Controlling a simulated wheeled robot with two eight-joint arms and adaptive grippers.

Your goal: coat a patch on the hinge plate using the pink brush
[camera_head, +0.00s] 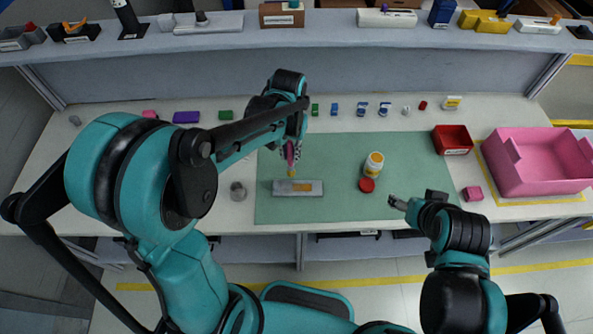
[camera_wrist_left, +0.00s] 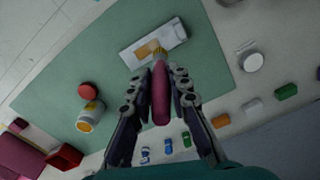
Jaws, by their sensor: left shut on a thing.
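The pink brush (camera_head: 291,152) is held in my left gripper (camera_head: 290,150), its yellowish tip pointing down. In the left wrist view the brush handle (camera_wrist_left: 161,98) sits between the two fingers of the left gripper (camera_wrist_left: 161,78). The grey hinge plate (camera_head: 283,189) lies on the green mat and carries an orange patch (camera_head: 302,187). In the head view the tip shows just behind the plate's back edge. In the wrist view it overlaps the plate (camera_wrist_left: 172,36) near the orange patch (camera_wrist_left: 147,50); contact cannot be told. My right gripper (camera_head: 398,203) is over the mat's front right; its opening is unclear.
A white and yellow bottle (camera_head: 374,164) and a red lid (camera_head: 367,185) stand right of the plate. A metal cup (camera_head: 238,191) is left of the mat (camera_head: 330,212). A red tray (camera_head: 453,139) and pink bin (camera_head: 540,165) are at right. Small parts line the back.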

